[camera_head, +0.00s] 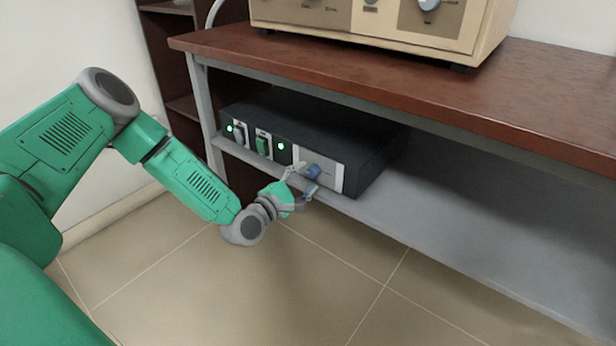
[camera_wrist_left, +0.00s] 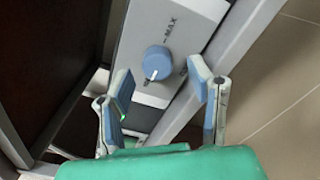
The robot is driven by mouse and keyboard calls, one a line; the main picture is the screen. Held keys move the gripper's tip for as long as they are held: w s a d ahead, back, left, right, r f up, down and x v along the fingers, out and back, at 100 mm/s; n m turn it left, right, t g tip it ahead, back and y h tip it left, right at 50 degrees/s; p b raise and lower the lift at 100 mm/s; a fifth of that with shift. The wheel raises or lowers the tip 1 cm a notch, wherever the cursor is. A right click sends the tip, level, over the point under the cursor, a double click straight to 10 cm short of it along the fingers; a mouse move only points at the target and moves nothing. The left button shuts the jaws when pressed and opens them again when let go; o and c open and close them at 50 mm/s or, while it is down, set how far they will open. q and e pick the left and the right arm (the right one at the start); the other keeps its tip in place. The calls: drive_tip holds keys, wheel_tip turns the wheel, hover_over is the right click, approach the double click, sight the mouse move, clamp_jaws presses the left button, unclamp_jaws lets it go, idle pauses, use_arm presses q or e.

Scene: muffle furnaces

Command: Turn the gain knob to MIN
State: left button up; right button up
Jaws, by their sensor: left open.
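The gain knob is a round blue knob (camera_wrist_left: 157,62) on a light grey panel of a black box. In the wrist view a white pointer mark on it faces down, away from the printed MAX label (camera_wrist_left: 170,30). Small print lies below and right of the knob, too small to read. My left gripper (camera_wrist_left: 161,82) is open, its blue-padded fingers on either side and short of the knob, apart from it. In the head view the knob (camera_head: 313,171) shows beside the left gripper (camera_head: 302,180), which partly covers the panel. My right gripper is not in view.
The black box (camera_head: 315,125) sits on a grey lower shelf (camera_head: 430,225) under a brown tabletop (camera_head: 420,75). A beige device (camera_head: 385,25) stands on top. A grey table leg (camera_head: 207,115) is at the left. The floor in front is clear.

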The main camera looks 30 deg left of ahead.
use_arm(q)
drive_tip(key=s+a, duration=0.1)
drive_tip(key=s, duration=0.9)
drive_tip(key=shift+s+a+f, duration=0.15)
drive_tip(key=shift+f, duration=0.05)
drive_tip(key=s+d+f+m+g+h, duration=0.4)
drive_tip(key=d+f+m, duration=0.3)
drive_tip(key=d, duration=0.4)
drive_tip(key=s+d+f+m+g+y, duration=0.1)
drive_tip(key=s+d+f+m+g, duration=0.2)
drive_tip(key=s+f+m+g, duration=0.25)
drive_tip(key=s+d+f+m+g+y, duration=0.1)
drive_tip(key=s+d+f+m+g, duration=0.2)
drive_tip(key=s+m, duration=0.45)
drive_tip(key=s+a+r+m+g+y+p, duration=0.1)
drive_tip(key=s+a+m+g+y, duration=0.35)
drive_tip(key=s+a, duration=0.4)
wheel_tip(320, 180, up, 17)
drive_tip(key=s+d+p, duration=0.1)
drive_tip(key=d+p, duration=0.1)
drive_tip(key=p, duration=1.5)
drive_tip(key=shift+s+r+h, duration=0.2)
drive_tip(key=shift+s+h, duration=0.05)
drive_tip(key=shift+h, duration=0.2)
